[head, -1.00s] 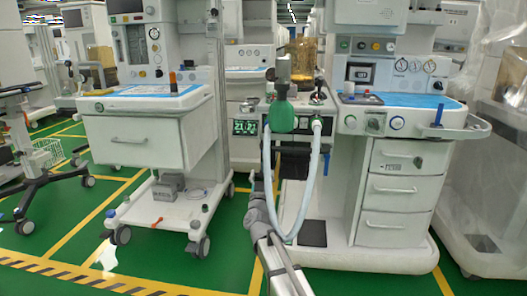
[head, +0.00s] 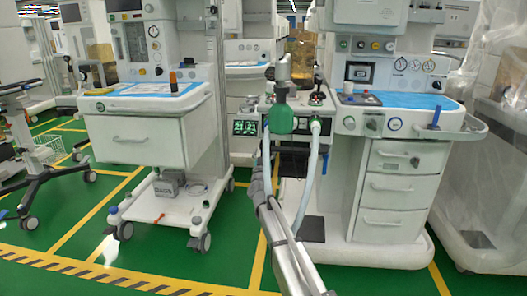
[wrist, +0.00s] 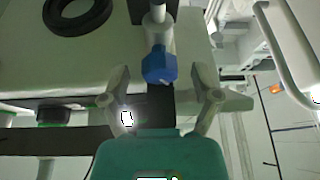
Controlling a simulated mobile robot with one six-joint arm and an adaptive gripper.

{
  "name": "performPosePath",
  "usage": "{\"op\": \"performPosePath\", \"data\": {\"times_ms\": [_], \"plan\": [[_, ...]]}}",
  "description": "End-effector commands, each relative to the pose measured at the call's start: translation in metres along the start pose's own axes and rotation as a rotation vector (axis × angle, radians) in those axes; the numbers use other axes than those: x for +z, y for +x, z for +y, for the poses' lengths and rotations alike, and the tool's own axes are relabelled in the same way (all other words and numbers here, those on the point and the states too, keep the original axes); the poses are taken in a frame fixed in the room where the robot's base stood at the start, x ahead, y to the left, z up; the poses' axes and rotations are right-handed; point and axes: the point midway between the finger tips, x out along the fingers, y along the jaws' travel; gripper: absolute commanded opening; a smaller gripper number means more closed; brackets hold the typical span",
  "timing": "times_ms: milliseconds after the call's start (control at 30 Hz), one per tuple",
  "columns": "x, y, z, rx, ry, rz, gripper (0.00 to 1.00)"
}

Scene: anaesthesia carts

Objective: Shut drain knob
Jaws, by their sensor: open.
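The blue faceted knob (wrist: 159,66) sits at the end of a pale stem in the upper middle of the wrist view. I take it to be the drain knob; its open or shut setting cannot be told. My gripper (wrist: 160,76) is open, with one grey finger on each side of the knob and visible gaps between. The fingers do not appear to touch it. In the head view my grey arm (head: 285,245) rises from the bottom middle toward the cart. I cannot make out the gripper's fingertips or the knob there.
A green bag-like part (head: 281,119) and a pale hose (head: 314,155) are in front of the right-hand cart (head: 395,158). A black ring (wrist: 76,14) is at upper left in the wrist view. Another cart (head: 135,143) stands left; green floor is clear in front.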

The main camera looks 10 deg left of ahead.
Motion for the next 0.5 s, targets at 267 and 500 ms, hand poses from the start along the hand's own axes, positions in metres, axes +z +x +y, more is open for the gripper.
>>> {"op": "performPosePath", "data": {"times_ms": [267, 500], "plan": [[0.0001, -0.0002, -0.0001, 0.0, 0.0, 0.0, 0.7], [0.0, -0.0003, -0.0002, 0.0, 0.0, 0.0, 0.26]]}}
